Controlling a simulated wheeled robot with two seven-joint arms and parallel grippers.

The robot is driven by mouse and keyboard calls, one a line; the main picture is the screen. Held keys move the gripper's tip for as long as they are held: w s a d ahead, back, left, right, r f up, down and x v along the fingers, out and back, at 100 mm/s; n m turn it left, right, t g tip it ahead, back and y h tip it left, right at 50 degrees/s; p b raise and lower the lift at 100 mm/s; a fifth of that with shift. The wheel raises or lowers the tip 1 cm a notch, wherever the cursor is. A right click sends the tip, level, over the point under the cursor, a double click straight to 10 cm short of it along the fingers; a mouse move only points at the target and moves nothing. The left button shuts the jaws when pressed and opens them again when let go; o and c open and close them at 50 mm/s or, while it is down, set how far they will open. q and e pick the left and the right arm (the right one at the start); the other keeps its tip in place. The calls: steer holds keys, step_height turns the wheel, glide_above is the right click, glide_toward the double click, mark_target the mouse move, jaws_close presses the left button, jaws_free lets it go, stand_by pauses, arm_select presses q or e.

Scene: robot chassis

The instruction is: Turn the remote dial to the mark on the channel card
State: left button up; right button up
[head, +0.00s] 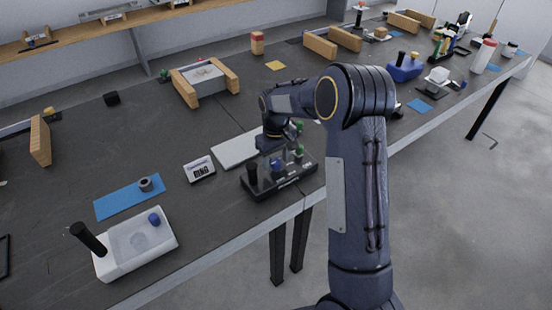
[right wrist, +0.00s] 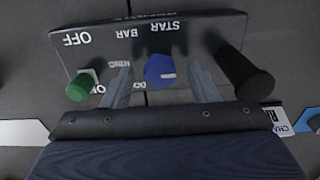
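The remote, a black box (head: 285,183), sits near the table's front edge; its labelled face (right wrist: 205,28) fills the top of the right wrist view. That view shows OFF, BAR, STAR and partly covered labels around the blue dial (right wrist: 160,72). A faint pale mark shows on the dial; where it points I cannot tell. A green knob (right wrist: 82,88) and a black stick (right wrist: 243,74) flank it. My right gripper (right wrist: 161,86) is open, one finger each side of the dial, apart from it. My left gripper is out of view.
A white flat panel (head: 237,149) lies behind the remote. A white box with a black stick (head: 137,250) and a blue mat (head: 120,202) holding a grey ring (head: 146,184) lie to the left. The table between the card and the back objects is mostly clear.

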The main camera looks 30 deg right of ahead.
mark_target(276, 162)
step_height(276, 162, up, 7)
steer(key=shift+r, duration=0.45)
stand_by(0.5)
steer(key=shift+s, duration=0.1)
steer(key=s+a+r+m+t+y, duration=0.1)
steer(key=s+a+r, duration=0.15)
steer(key=s, duration=0.45)
steer(key=s+a+r+t+y, duration=0.1)
steer(key=s+a+r+t, duration=0.15)
steer(key=s, duration=0.45)
steer(key=s+a+r+m+t+y, duration=0.1)
steer(key=s+a+r, duration=0.1)
steer(key=s+r, duration=0.35)
steer(key=s+a+f+t, duration=0.1)
steer(key=s+a+f, duration=0.3)
steer(key=s, duration=0.5)
steer(key=shift+s+a+f+m+y, duration=0.25)
steer(key=shift+s+f+m+y, duration=0.15)
steer(key=shift+f, duration=0.25)
